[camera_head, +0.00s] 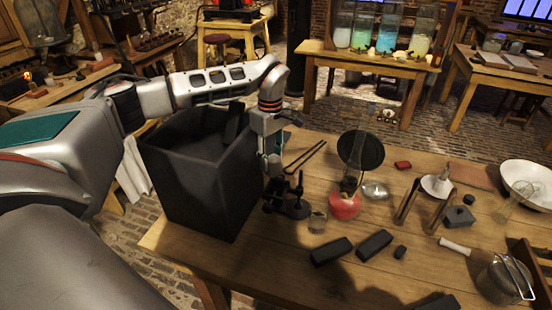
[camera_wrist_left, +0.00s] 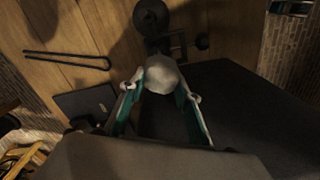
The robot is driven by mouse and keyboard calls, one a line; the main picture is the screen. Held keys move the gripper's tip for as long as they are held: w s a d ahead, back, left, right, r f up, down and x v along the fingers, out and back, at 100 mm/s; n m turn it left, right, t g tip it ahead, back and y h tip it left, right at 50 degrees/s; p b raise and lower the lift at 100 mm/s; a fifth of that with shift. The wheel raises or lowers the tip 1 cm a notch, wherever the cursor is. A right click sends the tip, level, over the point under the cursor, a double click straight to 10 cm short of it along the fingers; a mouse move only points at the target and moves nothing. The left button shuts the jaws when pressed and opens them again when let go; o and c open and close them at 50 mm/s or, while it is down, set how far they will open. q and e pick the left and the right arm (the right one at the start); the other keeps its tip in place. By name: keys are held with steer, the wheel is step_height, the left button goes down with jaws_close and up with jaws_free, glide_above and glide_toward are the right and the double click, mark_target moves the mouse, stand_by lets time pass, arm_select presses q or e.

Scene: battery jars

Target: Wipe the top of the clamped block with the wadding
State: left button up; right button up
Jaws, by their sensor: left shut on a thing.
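My left gripper (camera_head: 272,168) points down beside the big black box. In the left wrist view (camera_wrist_left: 160,92) its fingers are shut on a pale, rounded wad of wadding (camera_wrist_left: 162,74). In the head view I cannot make the wadding out. A dark clamp stand (camera_head: 288,205) stands on the wooden table just below the gripper. It also shows in the left wrist view (camera_wrist_left: 177,48), beyond the wadding. The clamped block is too dark to tell apart from the clamp. I cannot tell whether the wadding touches it. My right gripper is not in view.
The tall black open box (camera_head: 200,190) stands close on the left. A U-shaped rod (camera_head: 306,157) lies behind the clamp. A small glass (camera_head: 317,222), a red-based lamp (camera_head: 344,205) and dark blocks (camera_head: 331,251) stand to the right. Bare table (camera_head: 270,265) lies in front.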

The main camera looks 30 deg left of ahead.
arm_select(q)
steer(key=shift+a, duration=0.25)
steer(key=shift+w+a+r, duration=0.1)
steer(key=shift+r, duration=0.5)
steer(key=shift+s+a+r, duration=0.1)
steer(key=shift+s+r, duration=0.1)
steer(key=shift+r, duration=0.6)
step_height(320, 180, up, 2)
steer(key=shift+w+r, duration=0.1)
steer(key=shift+d+r, duration=0.2)
steer(key=shift+r, duration=0.3)
steer(key=shift+r, duration=0.1)
